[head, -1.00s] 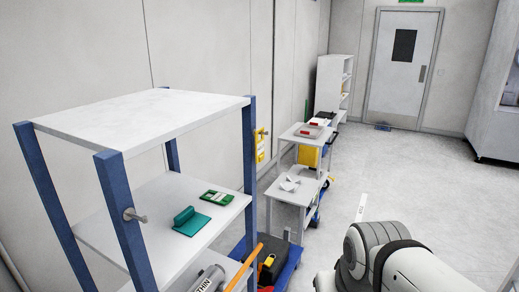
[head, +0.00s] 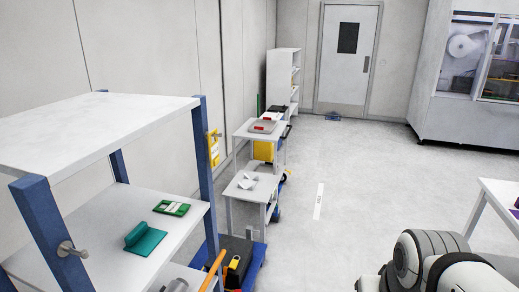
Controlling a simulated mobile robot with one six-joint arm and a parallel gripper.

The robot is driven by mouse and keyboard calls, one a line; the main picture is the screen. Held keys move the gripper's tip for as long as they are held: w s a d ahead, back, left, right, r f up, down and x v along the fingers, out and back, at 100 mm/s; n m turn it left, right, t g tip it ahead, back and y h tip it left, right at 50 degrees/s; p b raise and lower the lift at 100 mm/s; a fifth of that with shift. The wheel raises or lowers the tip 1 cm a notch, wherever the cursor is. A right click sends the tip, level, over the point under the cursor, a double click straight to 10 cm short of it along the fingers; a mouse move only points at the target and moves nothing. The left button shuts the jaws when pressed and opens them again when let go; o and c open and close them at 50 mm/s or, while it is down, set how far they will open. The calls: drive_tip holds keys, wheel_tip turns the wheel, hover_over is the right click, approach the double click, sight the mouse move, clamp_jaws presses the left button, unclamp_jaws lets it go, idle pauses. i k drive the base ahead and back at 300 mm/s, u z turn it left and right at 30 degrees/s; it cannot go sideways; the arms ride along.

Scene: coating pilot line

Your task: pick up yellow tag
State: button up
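A yellow tag (head: 214,150) with a pale patch hangs just right of the rack's right-hand blue post, under a small peg (head: 215,133). It looks hung on that peg, but the contact is too small to make out. Part of my arm shows at the lower right, well apart from the tag. My gripper is out of the picture.
The white-shelved rack (head: 95,125) fills the left, with a teal item (head: 145,240) and a green item (head: 172,208) on its middle shelf. A grey cart (head: 256,183) stands beyond it. A white table (head: 497,205) is at right. The central floor is clear.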

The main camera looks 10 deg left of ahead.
sight(213, 150)
drive_tip(key=z, duration=1.15)
drive_tip(key=i, duration=2.05)
drive_tip(key=u, duration=1.55)
drive_tip(key=k, duration=0.1)
drive_tip(key=u, duration=1.75)
drive_tip(key=i, duration=1)
drive_tip(key=u, duration=0.05)
